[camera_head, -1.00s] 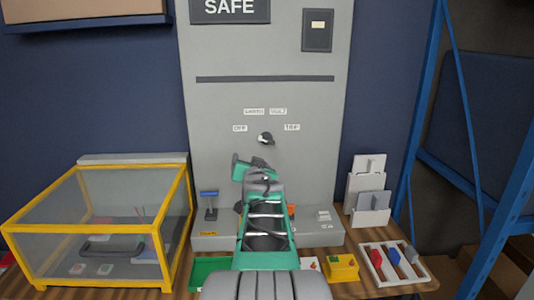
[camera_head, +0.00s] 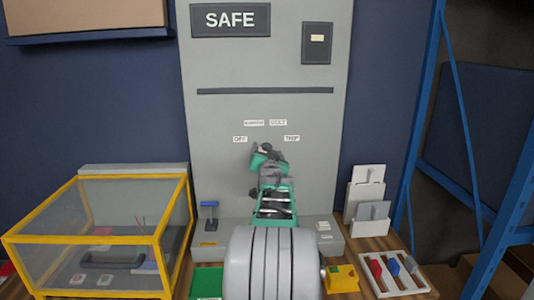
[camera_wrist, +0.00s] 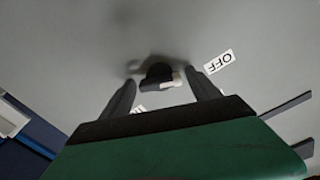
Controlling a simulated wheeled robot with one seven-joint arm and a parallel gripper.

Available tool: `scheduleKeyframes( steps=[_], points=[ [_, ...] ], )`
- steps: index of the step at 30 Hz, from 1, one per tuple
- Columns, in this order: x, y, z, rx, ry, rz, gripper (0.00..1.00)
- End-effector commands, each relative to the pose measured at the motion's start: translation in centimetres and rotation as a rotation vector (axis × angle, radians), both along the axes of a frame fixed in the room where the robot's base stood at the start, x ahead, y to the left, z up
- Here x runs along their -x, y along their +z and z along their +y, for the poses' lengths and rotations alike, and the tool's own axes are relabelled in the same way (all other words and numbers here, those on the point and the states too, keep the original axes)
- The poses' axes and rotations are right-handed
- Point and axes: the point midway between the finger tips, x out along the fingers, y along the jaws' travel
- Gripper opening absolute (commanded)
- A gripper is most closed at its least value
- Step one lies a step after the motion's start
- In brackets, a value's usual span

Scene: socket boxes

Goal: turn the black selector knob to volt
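The black selector knob (camera_wrist: 158,74) with a pale pointer mark is on the grey panel (camera_head: 220,170). In the wrist view it sits between the tips of my two dark fingers, with a gap on each side. My gripper (camera_wrist: 161,82) is open, and the fingers are not closed on the knob. In the head view my gripper (camera_head: 268,158) covers most of the knob. Around it are the labels OFF (camera_head: 240,139), VOLT (camera_head: 278,122), TRIP (camera_head: 292,138) and one I cannot read clearly (camera_head: 254,123). The pointer's exact heading is hard to tell.
A yellow-framed clear box (camera_head: 100,232) stands at left. A blue-topped lever (camera_head: 209,215) is on the panel's base. At right are a white holder (camera_head: 366,205), a yellow block (camera_head: 341,278) and a white tray (camera_head: 378,283). The panel face around the knob is clear.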

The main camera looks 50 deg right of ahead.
Motion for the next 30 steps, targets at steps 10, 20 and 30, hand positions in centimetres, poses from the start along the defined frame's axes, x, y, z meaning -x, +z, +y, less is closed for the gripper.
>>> scheduleKeyframes(
  steps=[10,20,30],
  points=[
    [0.02,-0.01,0.02,0.000,0.000,0.000,0.41],
    [0.03,-0.03,0.02,-0.001,-0.001,0.001,0.14],
    [0.03,-0.21,0.01,-0.027,0.000,-0.032,0.14]
  ],
)
